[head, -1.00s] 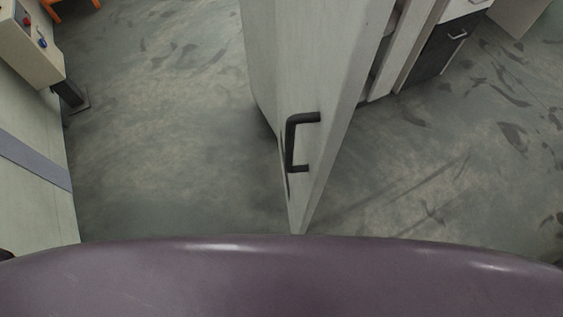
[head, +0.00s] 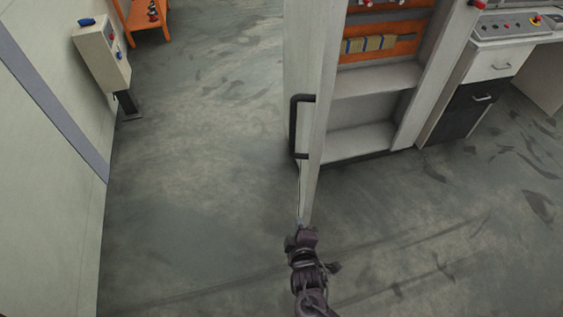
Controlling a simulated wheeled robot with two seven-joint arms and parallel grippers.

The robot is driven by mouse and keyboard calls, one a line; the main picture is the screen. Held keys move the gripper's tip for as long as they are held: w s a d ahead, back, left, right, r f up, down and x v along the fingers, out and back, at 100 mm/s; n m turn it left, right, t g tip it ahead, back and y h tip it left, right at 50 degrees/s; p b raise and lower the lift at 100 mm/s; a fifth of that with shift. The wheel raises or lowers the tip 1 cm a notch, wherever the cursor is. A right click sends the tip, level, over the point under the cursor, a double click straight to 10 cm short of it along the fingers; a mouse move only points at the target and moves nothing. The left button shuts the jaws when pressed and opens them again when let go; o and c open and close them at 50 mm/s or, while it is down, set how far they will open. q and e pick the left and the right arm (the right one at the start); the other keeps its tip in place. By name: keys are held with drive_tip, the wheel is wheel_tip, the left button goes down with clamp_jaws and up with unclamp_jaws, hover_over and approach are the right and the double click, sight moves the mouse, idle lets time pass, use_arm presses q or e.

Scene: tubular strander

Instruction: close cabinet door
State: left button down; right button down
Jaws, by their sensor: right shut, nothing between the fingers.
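The cabinet door (head: 333,95) stands open and is seen nearly edge-on, pointing toward me. Its dark handle (head: 294,127) is on the left face near the free edge. The cabinet (head: 375,82) behind it shows its inside to the right of the door, with grey shelves and an orange panel. My right gripper (head: 301,229) is shut and empty at the lower end of the door's free edge as pictured, below the handle. I cannot tell whether it touches the door. My left gripper is not in view.
A control box on a post (head: 103,55) stands by the pale wall (head: 45,180) at the left. An orange stand (head: 148,30) is at the back. A desk with a control panel (head: 505,28) and drawers is at the right. The floor (head: 200,200) is clear on both sides of the door.

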drive_tip(key=s+a+r+n+t, duration=0.1)
drive_tip(key=a+r+n+t, duration=0.2)
drive_tip(key=r, duration=0.9)
drive_tip(key=a+r+n+t, duration=0.15)
drive_tip(key=a+r, duration=0.35)
drive_tip(key=r, duration=0.8)
drive_tip(key=w+p, duration=0.3)
drive_tip(key=w, duration=0.6)
drive_tip(key=d, duration=0.1)
drive_tip(key=d+p, duration=0.1)
drive_tip(key=d+m, duration=0.1)
drive_tip(key=shift+s+f+t+p, duration=0.2)
drive_tip(key=shift+s+t+p, duration=0.1)
drive_tip(key=shift+s, duration=0.1)
